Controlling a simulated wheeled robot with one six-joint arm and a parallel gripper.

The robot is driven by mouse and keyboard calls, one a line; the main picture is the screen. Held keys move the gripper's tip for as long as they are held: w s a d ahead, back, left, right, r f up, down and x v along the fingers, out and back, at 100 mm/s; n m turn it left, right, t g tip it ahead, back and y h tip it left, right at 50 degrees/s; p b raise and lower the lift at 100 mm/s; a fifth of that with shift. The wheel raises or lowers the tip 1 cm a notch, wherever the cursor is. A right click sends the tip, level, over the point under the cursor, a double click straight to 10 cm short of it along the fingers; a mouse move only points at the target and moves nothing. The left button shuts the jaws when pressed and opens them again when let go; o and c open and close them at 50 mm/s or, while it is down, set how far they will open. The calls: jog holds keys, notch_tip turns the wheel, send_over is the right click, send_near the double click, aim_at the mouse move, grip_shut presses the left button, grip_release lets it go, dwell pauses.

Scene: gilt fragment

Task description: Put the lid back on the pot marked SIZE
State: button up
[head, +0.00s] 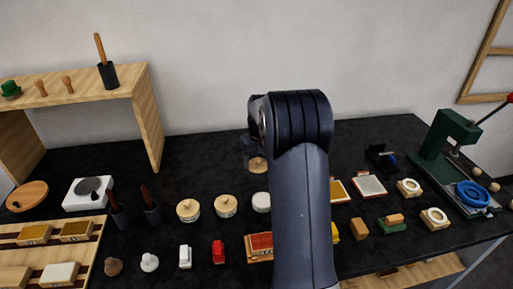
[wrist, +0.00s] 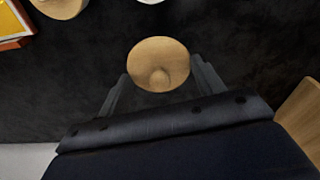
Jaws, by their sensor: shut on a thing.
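A round pale wooden lid with a small knob (wrist: 158,64) is between the two fingers of my gripper (wrist: 160,80) in the wrist view. My gripper is shut on it, above the dark bench. In the head view the lid (head: 258,165) shows just left of my arm, behind the row of pots. A white-topped pot with no wooden lid (head: 261,202) stands in that row, partly beside my arm. Two pots with wooden lids, one (head: 188,210) and another (head: 225,205), stand to its left. Any SIZE marking is too small to read.
Dark brush pots (head: 151,212) stand left of the row. Small stamps and blocks, such as a red one (head: 218,252), stand in front. A wooden shelf (head: 148,112) is at the back left, a green press (head: 440,150) at the right. The bench behind the pots is clear.

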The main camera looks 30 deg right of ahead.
jog(key=p, duration=0.7)
send_over(262, 199)
jog(key=shift+s+f+b, duration=0.15)
jog(key=shift+f+b, duration=2.15)
jog(key=shift+f, duration=0.85)
jog(key=shift+f+b, duration=0.15)
jog(key=shift+b, duration=0.45)
jog(key=o, duration=1.3)
